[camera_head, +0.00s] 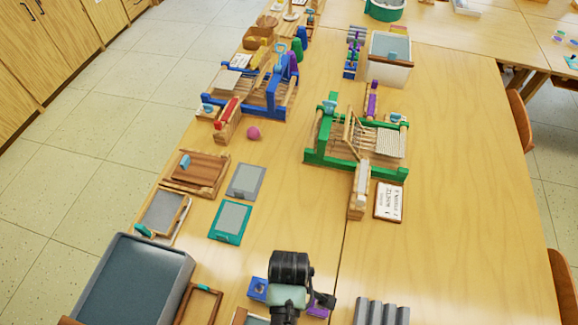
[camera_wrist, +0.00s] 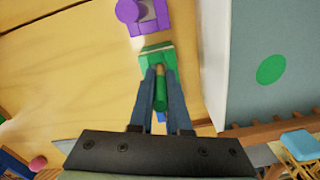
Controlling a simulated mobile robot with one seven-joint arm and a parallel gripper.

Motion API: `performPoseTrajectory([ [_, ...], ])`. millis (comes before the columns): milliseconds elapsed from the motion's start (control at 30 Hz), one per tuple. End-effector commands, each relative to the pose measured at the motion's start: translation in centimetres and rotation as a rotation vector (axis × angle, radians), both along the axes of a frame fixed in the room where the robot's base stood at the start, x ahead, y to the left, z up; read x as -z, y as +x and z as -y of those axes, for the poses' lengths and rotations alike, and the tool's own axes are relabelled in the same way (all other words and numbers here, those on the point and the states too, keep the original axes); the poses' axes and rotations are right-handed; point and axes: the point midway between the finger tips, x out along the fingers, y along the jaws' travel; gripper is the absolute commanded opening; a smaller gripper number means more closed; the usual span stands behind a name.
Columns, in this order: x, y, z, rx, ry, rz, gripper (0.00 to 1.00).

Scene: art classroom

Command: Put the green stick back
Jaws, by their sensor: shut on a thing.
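In the wrist view my gripper (camera_wrist: 161,75) is shut on the green stick (camera_wrist: 160,95), which lies between its two fingers. A green block (camera_wrist: 155,53) with a pale edge is just past the fingertips, at the stick's far end. I cannot tell whether the stick touches it. A purple block (camera_wrist: 146,14) with a round part is beyond the green one. In the head view my gripper is low over the near table, seen from behind, and hides the stick and green block. The purple block (camera_head: 321,304) is on its right and a blue block (camera_head: 258,290) on its left.
A grey tray (camera_head: 181,262) stands at the near left and a grey ridged piece (camera_head: 382,312) at the near right. A green loom (camera_head: 322,159), a blue loom (camera_head: 269,111) and a pink ball (camera_head: 254,132) are farther back. Bare tabletop (camera_head: 290,190) lies between them.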

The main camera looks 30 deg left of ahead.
Motion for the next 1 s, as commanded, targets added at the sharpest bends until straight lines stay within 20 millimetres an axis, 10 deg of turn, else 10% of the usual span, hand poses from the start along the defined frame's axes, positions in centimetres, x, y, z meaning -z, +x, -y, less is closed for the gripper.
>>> performPoseTrajectory([
  [200, 0.1, 0.0, 0.0, 0.000, 0.000, 0.000, 0.45],
  [567, -0.5, 0.0, 0.0, -0.001, 0.000, 0.001, 0.45],
  [1000, -8.9, 0.2, -0.1, 0.002, 0.003, 0.005, 0.45],
])
